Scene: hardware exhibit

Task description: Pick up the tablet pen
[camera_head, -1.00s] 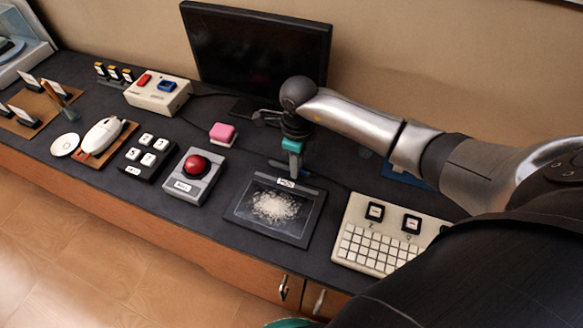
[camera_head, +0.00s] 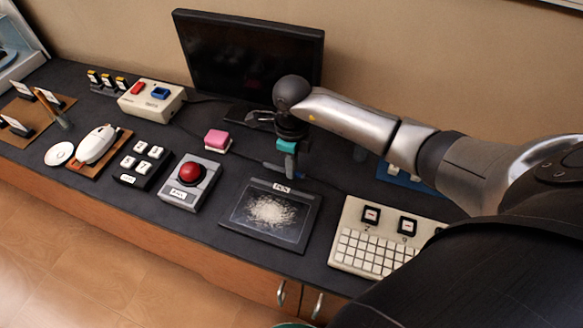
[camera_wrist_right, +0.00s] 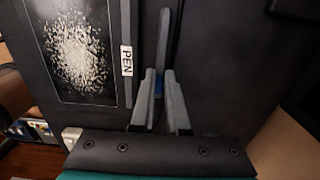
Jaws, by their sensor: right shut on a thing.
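The drawing tablet (camera_head: 238,232) is dark with a pale scribbled patch and a "PEN" label; it lies flat on the dark counter. My right gripper (camera_head: 286,168) is just behind the tablet's far edge, pointing down. In the right wrist view my right gripper (camera_wrist_right: 160,84) is shut on the tablet pen (camera_wrist_right: 163,40), a slim dark grey bar with a bit of blue between the fingertips. The tablet (camera_wrist_right: 35,40) shows beside it there. The fingers hide part of the pen. My left gripper is not in view.
A black monitor (camera_head: 250,60) stands behind my right gripper. A red button box (camera_head: 180,197) is left of the tablet, a pink block (camera_head: 216,139) beyond it. A white keyboard panel (camera_head: 352,215) is at the right. The counter's front edge is close to the tablet.

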